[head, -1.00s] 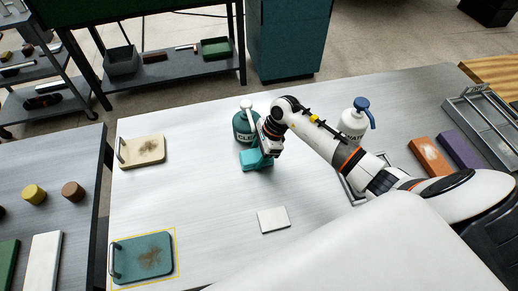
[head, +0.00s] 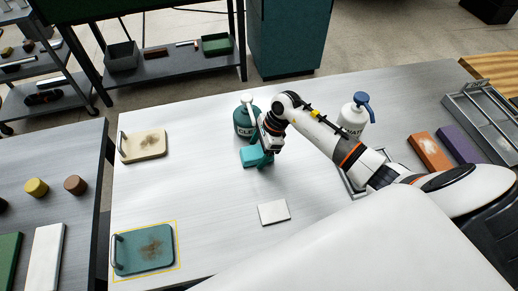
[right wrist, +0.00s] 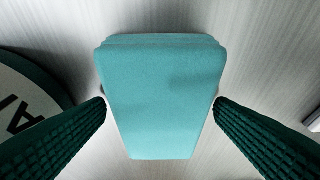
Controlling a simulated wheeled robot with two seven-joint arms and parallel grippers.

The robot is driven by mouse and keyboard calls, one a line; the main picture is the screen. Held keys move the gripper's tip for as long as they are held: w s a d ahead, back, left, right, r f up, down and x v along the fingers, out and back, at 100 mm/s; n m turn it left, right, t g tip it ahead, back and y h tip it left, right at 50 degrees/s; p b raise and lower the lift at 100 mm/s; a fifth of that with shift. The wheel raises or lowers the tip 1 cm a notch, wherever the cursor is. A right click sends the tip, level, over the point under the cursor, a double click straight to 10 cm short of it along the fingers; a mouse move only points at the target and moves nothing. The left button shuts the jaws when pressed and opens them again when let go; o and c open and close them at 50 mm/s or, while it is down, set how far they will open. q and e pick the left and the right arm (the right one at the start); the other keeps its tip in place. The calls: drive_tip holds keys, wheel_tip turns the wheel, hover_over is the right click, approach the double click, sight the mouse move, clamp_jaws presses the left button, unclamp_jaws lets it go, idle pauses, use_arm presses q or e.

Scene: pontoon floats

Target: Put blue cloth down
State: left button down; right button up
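The blue cloth (head: 250,157) is a thick teal block on the grey metal table (head: 200,190), just in front of the green cleaner bottle. My right gripper (head: 263,160) is down at the cloth. In the right wrist view the cloth (right wrist: 160,95) fills the space between the two dark ribbed fingers (right wrist: 160,103). The fingertips stand close to its two sides, with what looks like a thin gap at each, so the gripper appears open around it. My left gripper is not in view.
The green cleaner bottle (head: 242,121) stands close behind the cloth. A white bottle with a blue top (head: 354,115) is farther right. A white pad (head: 273,212) lies in front. Cream (head: 145,145) and teal (head: 145,250) stained boards lie left. The table between them is bare.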

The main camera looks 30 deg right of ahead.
drive_tip(key=b+v, duration=0.2)
drive_tip(key=v, duration=1)
drive_tip(key=shift+b, duration=0.35)
